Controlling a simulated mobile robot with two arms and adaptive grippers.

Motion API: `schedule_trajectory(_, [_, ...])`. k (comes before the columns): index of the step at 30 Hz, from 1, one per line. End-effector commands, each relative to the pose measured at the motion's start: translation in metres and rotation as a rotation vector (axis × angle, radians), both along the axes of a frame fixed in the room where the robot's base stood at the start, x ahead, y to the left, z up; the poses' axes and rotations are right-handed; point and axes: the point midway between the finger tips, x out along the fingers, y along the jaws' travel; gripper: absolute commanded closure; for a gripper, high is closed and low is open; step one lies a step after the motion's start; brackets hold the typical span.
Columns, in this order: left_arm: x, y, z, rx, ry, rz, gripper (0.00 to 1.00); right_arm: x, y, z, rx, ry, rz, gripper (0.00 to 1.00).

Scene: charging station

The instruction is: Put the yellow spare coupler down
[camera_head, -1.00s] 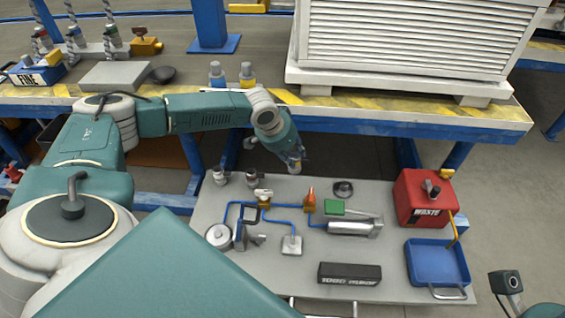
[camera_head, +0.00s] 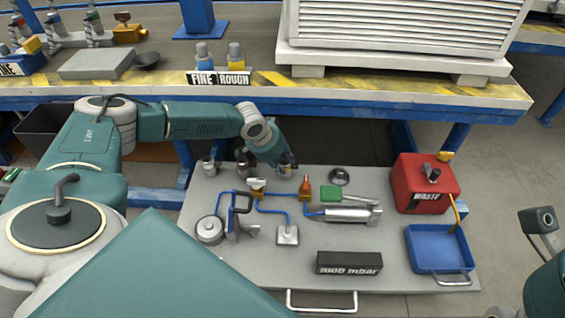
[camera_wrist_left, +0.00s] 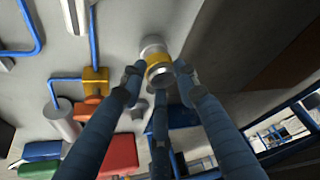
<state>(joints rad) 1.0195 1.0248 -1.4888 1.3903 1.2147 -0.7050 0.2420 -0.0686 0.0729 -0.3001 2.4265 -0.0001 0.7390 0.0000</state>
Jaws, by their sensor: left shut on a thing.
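My left gripper (camera_head: 280,158) is over the far edge of the grey cart top (camera_head: 385,285). Its fingers are shut on the yellow spare coupler (camera_head: 286,170), a small grey cylinder with a yellow band. In the left wrist view the coupler (camera_wrist_left: 157,66) sits between the fingertips (camera_wrist_left: 158,76), with its grey end towards the cart top. I cannot tell whether it touches the surface. Fingers hide part of it. My right gripper is not in view.
Two small fittings (camera_head: 209,166) (camera_head: 242,168) stand left of the coupler. A red waste box (camera_head: 425,183) and blue tray (camera_head: 439,249) are right. The bench edge (camera_head: 350,100) runs behind.

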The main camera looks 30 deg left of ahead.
Motion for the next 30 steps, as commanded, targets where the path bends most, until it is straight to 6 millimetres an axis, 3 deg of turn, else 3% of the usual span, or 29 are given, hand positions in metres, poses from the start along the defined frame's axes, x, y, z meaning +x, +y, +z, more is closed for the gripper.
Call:
schedule_trajectory(2, [0.0,0.0,0.0,0.0,-0.001,0.0,1.0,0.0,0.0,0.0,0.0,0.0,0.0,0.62])
schedule_trajectory(3, [0.0,0.0,0.0,0.0,0.0,0.0,0.64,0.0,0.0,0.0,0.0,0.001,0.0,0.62])
schedule_trajectory(5, [0.0,0.0,0.0,0.0,0.0,0.0,0.52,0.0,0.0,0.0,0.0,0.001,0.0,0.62])
schedule_trajectory(17, [-0.003,0.001,0.008,0.0,0.0,0.0,0.5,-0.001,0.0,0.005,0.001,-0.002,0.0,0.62])
schedule_trajectory(28, [-0.031,0.007,0.072,0.001,0.001,0.0,0.5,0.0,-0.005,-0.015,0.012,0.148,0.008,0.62])
schedule_trajectory(30, [-0.037,0.008,0.084,0.0,0.001,0.001,0.5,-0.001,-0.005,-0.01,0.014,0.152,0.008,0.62])
